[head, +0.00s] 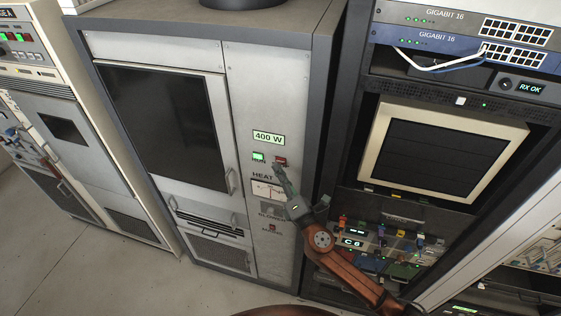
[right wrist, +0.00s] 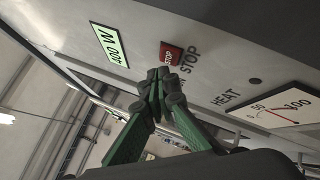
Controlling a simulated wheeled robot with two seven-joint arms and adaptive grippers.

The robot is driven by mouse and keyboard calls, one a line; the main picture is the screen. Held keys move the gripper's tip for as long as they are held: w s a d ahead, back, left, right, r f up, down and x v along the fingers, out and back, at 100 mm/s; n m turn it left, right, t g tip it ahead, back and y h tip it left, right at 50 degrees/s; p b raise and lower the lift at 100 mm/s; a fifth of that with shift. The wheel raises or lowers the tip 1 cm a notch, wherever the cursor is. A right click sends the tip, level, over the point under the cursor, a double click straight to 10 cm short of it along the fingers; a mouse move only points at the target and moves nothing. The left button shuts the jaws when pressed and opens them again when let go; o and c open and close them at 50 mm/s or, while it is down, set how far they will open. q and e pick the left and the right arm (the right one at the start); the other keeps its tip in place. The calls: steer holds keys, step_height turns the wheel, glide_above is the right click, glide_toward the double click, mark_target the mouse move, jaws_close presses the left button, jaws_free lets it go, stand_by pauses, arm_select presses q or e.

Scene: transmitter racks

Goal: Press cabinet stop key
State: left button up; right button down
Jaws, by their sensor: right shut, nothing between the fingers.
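The grey cabinet (head: 238,80) stands in the middle of the head view. Its red stop key (head: 281,161) is on the right-hand panel, below the 400 W display (head: 268,138) and right of a lit green run key (head: 258,156). My right gripper (head: 277,169) is shut and empty, its tips at the lower edge of the stop key. In the right wrist view the red stop key (right wrist: 170,55) shows just beyond the shut fingertips (right wrist: 159,82), which hide part of the lettering. I cannot tell whether they touch it. My left gripper is not in view.
Below the keys are a HEAT meter (head: 267,189) and a small red control (head: 272,228). A dark rack (head: 328,190) with a beige-framed panel (head: 447,145) and patch cables stands close on the right. A cream cabinet (head: 101,166) is on the left. Open floor (head: 80,270) lies in front.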

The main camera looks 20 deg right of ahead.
steer(key=shift+w, duration=0.15)
stand_by(0.5)
steer(key=shift+w+d, duration=0.2)
steer(key=shift+w+d, duration=0.2)
steer(key=shift+w, duration=0.1)
stand_by(0.7)
stand_by(0.3)
steer(key=shift+s+a, duration=0.45)
steer(key=shift+s, duration=0.25)
steer(key=s+a, duration=0.1)
steer(key=s, duration=0.1)
steer(key=s+a, duration=0.1)
steer(key=s, duration=0.1)
steer(key=shift+a+p, duration=0.35)
steer(key=shift+a, duration=0.05)
stand_by(0.6)
